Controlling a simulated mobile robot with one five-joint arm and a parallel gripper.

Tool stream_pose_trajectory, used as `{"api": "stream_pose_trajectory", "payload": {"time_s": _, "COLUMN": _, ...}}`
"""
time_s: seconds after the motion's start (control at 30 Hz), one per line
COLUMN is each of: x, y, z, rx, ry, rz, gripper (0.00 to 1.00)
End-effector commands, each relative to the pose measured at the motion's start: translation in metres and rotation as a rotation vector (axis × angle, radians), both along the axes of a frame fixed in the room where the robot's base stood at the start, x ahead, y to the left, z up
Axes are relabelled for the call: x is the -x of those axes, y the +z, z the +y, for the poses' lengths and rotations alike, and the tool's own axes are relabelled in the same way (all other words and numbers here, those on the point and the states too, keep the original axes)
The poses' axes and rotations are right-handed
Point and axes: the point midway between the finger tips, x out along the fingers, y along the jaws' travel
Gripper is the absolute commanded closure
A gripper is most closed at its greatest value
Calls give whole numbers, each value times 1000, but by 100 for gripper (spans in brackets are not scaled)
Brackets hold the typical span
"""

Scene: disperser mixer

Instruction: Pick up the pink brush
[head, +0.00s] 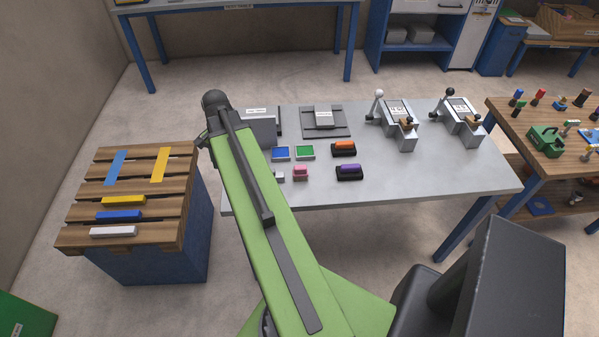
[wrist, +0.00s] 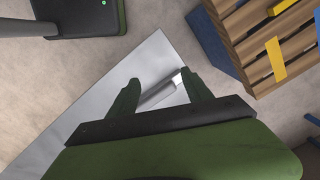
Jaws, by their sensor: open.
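A small pink block-like thing (head: 300,173), which looks like the pink brush, lies on the grey table (head: 420,170), just right of my green arm in the head view. It does not show in the wrist view. My gripper (wrist: 157,80) is open in the wrist view, its two green fingers spread above a corner of the table. A grey cylinder-like thing (wrist: 158,95) shows between the fingers; I cannot tell whether they touch it. In the head view my gripper is hidden behind my arm.
Beside the pink thing are a small pale block (head: 280,177), a purple-topped block (head: 349,172), an orange-topped block (head: 344,149), and blue (head: 281,153) and green (head: 305,152) trays. Two lever devices (head: 396,122) stand farther back. A slatted wooden stand (head: 140,190) is at left.

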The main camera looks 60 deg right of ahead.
Motion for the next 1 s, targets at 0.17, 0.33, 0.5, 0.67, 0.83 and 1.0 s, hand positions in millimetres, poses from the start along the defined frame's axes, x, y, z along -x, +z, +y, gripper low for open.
{"api": "stream_pose_trajectory", "payload": {"time_s": 0.17, "x": 90, "y": 21, "z": -134, "rx": -42, "ry": -655, "rz": 7, "gripper": 42}}
{"api": "stream_pose_trajectory", "payload": {"time_s": 0.33, "x": 156, "y": 28, "z": -194, "rx": -73, "ry": -1035, "rz": 11, "gripper": 42}}
{"api": "stream_pose_trajectory", "payload": {"time_s": 0.5, "x": 178, "y": 29, "z": -209, "rx": -82, "ry": -1151, "rz": 13, "gripper": 42}}
{"api": "stream_pose_trajectory", "payload": {"time_s": 0.67, "x": 177, "y": 22, "z": -209, "rx": -82, "ry": -1152, "rz": 14, "gripper": 42}}
{"api": "stream_pose_trajectory", "payload": {"time_s": 0.83, "x": 175, "y": -7, "z": -207, "rx": -82, "ry": -1150, "rz": 13, "gripper": 42}}
{"api": "stream_pose_trajectory", "payload": {"time_s": 1.0, "x": 172, "y": -44, "z": -204, "rx": -82, "ry": -1149, "rz": 13, "gripper": 42}}
